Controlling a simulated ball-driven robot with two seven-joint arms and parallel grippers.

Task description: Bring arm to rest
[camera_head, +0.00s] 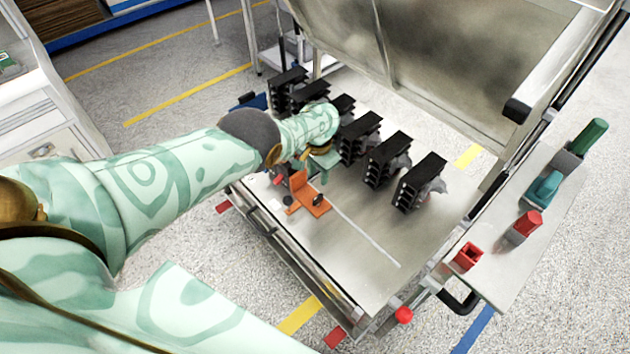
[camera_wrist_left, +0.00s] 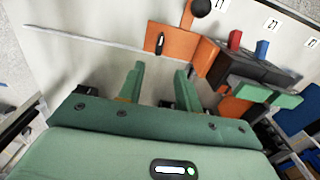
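My left arm reaches in from the left over the grey metal work surface (camera_head: 375,245) in the head view. My left gripper (camera_head: 322,168) is low above the surface, beside an orange bracket (camera_head: 308,195) and close to the row of black breaker blocks (camera_head: 387,160). In the left wrist view, the two green fingers of this gripper (camera_wrist_left: 157,85) stand apart with nothing seen between them. The orange bracket (camera_wrist_left: 173,43) lies just beyond the fingertips there. My right gripper is not in view.
In the wrist view, a dark block with red and blue posts (camera_wrist_left: 247,62) sits to the right, near white labels. In the head view, a side shelf (camera_head: 500,270) at right holds red and green pieces. A raised panel (camera_head: 450,70) stands behind the breakers. The front right surface is clear.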

